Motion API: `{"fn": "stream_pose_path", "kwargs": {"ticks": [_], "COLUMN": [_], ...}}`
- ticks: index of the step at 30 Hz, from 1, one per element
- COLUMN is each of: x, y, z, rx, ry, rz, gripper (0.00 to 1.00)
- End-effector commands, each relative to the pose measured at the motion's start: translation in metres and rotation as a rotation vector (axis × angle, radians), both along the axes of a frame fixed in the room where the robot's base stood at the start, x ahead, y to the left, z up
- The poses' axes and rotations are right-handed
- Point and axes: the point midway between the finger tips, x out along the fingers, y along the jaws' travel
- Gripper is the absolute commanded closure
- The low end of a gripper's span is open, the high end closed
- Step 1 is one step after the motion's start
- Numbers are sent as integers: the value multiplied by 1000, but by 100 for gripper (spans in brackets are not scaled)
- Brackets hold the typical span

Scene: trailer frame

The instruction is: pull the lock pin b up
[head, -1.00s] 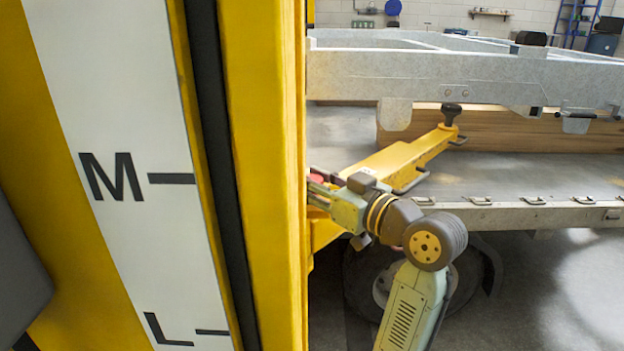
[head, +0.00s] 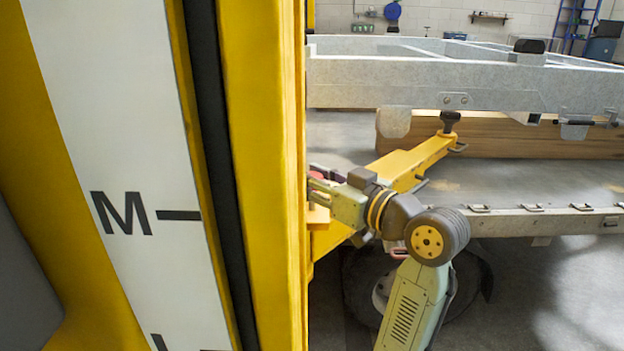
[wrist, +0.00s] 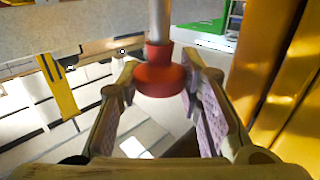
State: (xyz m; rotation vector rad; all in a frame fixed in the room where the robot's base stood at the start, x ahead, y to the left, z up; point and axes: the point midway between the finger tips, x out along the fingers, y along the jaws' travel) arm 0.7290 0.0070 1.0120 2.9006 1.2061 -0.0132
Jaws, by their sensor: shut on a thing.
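The lock pin shows in the wrist view as a red flanged knob (wrist: 160,76) on a grey rod (wrist: 159,20) that runs up out of the picture. I cannot read a letter on it. My gripper (wrist: 162,92) has a finger on each side of the red knob and is shut on it. In the head view my gripper (head: 325,188) is beside the yellow mast, at the root of the yellow lift arm (head: 425,153). A little red shows there, and the mast hides the rest of the pin.
The yellow mast (head: 265,180) with its lettered white scale (head: 110,120) fills the left of the head view. A grey trailer frame (head: 420,85) stands above the lift arm, near timber beams (head: 520,140). A flat deck (head: 540,185) lies below.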

Motion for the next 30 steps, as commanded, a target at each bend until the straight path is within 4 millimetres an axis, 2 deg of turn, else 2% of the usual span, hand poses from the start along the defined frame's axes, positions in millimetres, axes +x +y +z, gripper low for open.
{"fn": "stream_pose_path", "kwargs": {"ticks": [2, 3, 12, 23, 30], "x": [0, 0, 0, -3, -32], "y": [-1, -1, -1, -5, -35], "z": [5, 6, 4, 3, 3], "rx": [6, 6, 5, 5, 3], "ry": [-12, -13, -9, -8, -9], "rz": [-4, -4, -3, -5, -8], "gripper": [100, 67, 48, 48, 48]}}
